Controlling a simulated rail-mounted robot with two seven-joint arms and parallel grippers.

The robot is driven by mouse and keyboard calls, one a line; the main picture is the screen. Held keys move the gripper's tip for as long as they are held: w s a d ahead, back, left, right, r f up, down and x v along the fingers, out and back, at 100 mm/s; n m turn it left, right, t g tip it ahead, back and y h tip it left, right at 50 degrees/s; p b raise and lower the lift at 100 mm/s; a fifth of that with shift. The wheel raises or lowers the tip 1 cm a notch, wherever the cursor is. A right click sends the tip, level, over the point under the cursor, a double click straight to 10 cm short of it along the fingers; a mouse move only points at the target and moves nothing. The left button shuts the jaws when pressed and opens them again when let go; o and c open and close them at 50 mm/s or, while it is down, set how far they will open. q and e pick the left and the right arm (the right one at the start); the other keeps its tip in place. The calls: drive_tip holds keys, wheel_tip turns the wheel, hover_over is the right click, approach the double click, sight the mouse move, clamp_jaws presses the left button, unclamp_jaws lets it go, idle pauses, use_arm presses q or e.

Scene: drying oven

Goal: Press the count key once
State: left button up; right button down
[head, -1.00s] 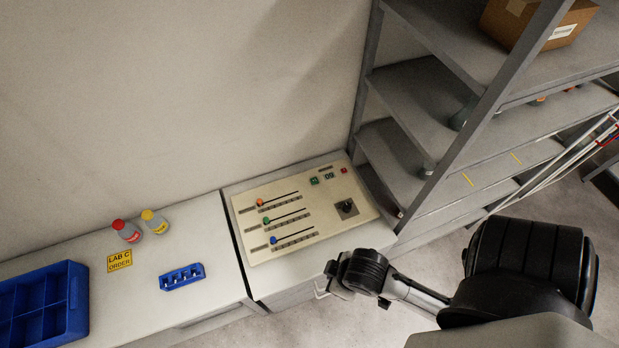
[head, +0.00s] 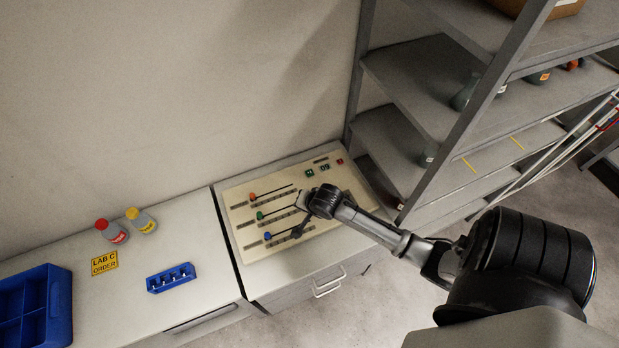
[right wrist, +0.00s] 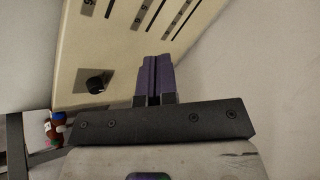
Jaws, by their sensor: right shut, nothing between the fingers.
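The cream control panel (head: 240,222) lies on the right-hand cabinet, with red, green and blue slider knobs on its left part. I cannot tell by lettering which is the count key. My right gripper (head: 303,205) is over the panel's middle, near the sliders. In the right wrist view its fingers (right wrist: 153,75) are shut and empty, with the panel beyond; contact cannot be told. A black knob (right wrist: 97,82) shows there; my arm hides it in the head view.
A grey shelf rack (head: 420,85) stands close to the right of the panel. The wall is behind.

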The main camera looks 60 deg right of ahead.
drive_tip(key=w+d+f+m+t+h+b, duration=0.1)
drive_tip(key=w+d+m+b, duration=0.1)
drive_tip(key=w+d+m, duration=0.3)
drive_tip(key=w+d+f+m+t+h+b, duration=0.1)
drive_tip(key=w+d+m, duration=0.4)
drive_tip(key=d+m, duration=0.6)
drive_tip(key=d+b, duration=0.1)
drive_tip(key=d, duration=0.2)
drive_tip(key=shift+w+d, duration=0.15)
drive_tip(key=shift+w, duration=0.05)
drive_tip(key=b, duration=0.8)
hover_over(309, 174)
wheel_tip(309, 174, down, 6)
drive_tip(key=shift+w+d+f, duration=0.1)
drive_tip(key=shift+f, duration=1.25)
